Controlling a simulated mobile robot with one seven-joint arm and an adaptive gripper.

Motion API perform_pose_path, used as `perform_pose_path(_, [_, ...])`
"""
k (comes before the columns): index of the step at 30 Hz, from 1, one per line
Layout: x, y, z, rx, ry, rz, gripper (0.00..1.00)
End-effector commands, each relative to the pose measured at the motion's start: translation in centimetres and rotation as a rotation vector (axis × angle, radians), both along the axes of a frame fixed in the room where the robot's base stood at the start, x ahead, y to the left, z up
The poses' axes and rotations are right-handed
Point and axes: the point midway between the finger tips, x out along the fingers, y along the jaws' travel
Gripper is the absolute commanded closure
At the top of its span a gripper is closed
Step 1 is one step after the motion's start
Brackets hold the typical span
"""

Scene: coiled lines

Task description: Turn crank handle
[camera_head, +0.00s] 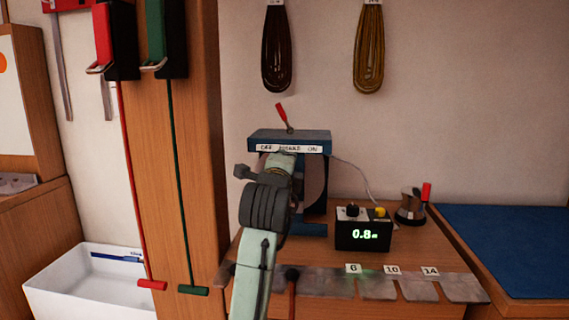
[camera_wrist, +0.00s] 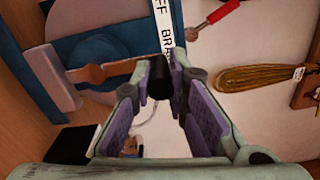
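The blue reel machine (camera_head: 290,141) stands on the wooden bench, with a label strip reading off, brake and on. In the wrist view, its brown crank arm (camera_wrist: 105,71) reaches in from the left and ends in a black crank handle (camera_wrist: 160,78). My gripper (camera_wrist: 161,80) has its purple-padded fingers on both sides of this handle. The fingertips appear to touch it, so it looks shut on the handle. In the head view my arm hides the handle and fingertips. The red brake lever (camera_head: 282,115) leans left on top of the machine; it also shows in the wrist view (camera_wrist: 222,13).
A display box (camera_head: 363,236) reading 0.8 stands right of the machine. A metal strip (camera_head: 325,283) with number tags lies along the bench front. A metal pot-like object (camera_head: 411,207) and a blue mat (camera_head: 505,245) are further right. A wooden post (camera_head: 200,130) stands left.

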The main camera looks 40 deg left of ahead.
Motion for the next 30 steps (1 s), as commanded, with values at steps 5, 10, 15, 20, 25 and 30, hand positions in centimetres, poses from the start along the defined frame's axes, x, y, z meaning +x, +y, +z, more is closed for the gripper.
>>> perform_pose_path(5, [0.0, -0.1, 0.2, 0.003, -0.004, -0.001, 0.74])
perform_pose_path(10, [0.0, -0.1, 0.2, 0.003, -0.004, -0.001, 0.65])
perform_pose_path(15, [0.0, 0.0, 0.1, 0.0, -0.002, 0.0, 0.65])
perform_pose_path(20, [-0.4, -0.2, 0.1, 0.001, -0.003, -0.001, 0.65])
perform_pose_path(25, [-2.5, -1.5, 0.1, 0.001, -0.004, -0.001, 0.65])
perform_pose_path(30, [-5.7, -3.5, 0.1, 0.003, -0.005, 0.001, 0.65])
